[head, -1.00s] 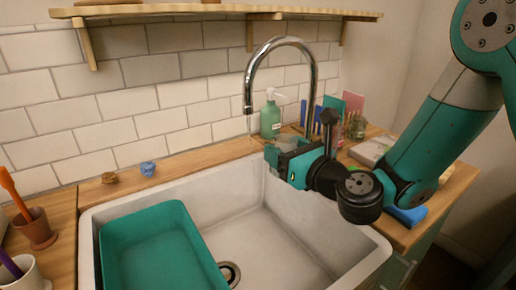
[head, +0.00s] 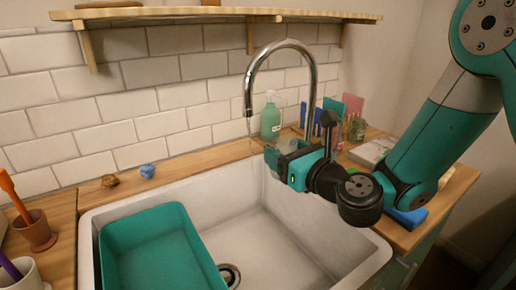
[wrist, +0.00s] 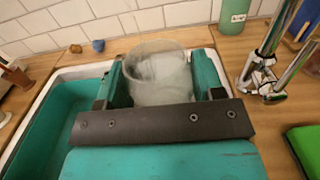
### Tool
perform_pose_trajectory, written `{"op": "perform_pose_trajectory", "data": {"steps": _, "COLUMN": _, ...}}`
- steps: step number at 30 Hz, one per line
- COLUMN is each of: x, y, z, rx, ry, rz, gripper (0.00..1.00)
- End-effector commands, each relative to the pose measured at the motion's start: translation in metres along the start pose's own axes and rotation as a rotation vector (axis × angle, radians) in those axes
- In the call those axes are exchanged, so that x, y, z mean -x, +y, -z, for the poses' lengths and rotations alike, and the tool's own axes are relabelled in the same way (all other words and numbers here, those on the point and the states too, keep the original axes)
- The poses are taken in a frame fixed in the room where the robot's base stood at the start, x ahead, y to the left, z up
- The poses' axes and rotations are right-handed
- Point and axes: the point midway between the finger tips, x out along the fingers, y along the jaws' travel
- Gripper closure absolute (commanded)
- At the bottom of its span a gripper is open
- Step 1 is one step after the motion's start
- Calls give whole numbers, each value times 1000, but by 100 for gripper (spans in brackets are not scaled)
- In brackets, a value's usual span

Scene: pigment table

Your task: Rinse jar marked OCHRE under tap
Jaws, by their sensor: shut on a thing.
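My gripper (head: 279,152) is shut on a clear glass jar (wrist: 160,75), held between its two teal fingers in the wrist view. The jar looks cloudy inside, and no OCHRE marking can be read on it. In the head view the jar is small and partly hidden by the gripper. The chrome tap (head: 311,85) arches over the sink, and its spout end (head: 248,108) is above and a little left of my gripper. I cannot tell whether water is running. The tap's base also shows in the wrist view (wrist: 262,75), to the right of the jar.
The white sink (head: 265,235) holds a teal basin (head: 160,250) on its left side. A green soap bottle (head: 270,120) stands behind the tap. Ochre and blue lumps (head: 148,170) lie on the back ledge. Pots with tools stand at far left. The right counter is cluttered.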

Motion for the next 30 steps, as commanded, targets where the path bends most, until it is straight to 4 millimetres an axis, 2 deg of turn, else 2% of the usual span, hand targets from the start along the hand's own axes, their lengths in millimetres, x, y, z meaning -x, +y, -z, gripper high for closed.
{"op": "perform_pose_trajectory", "data": {"steps": 5, "x": 7, "y": 0, "z": -6, "rx": 1, "ry": -1, "rz": 0, "gripper": 68}}
{"op": "perform_pose_trajectory", "data": {"steps": 21, "x": 47, "y": -2, "z": -38, "rx": 1, "ry": -1, "rz": 1, "gripper": 68}}
{"op": "perform_pose_trajectory", "data": {"steps": 30, "x": 50, "y": -2, "z": -40, "rx": 0, "ry": 0, "rz": 0, "gripper": 68}}
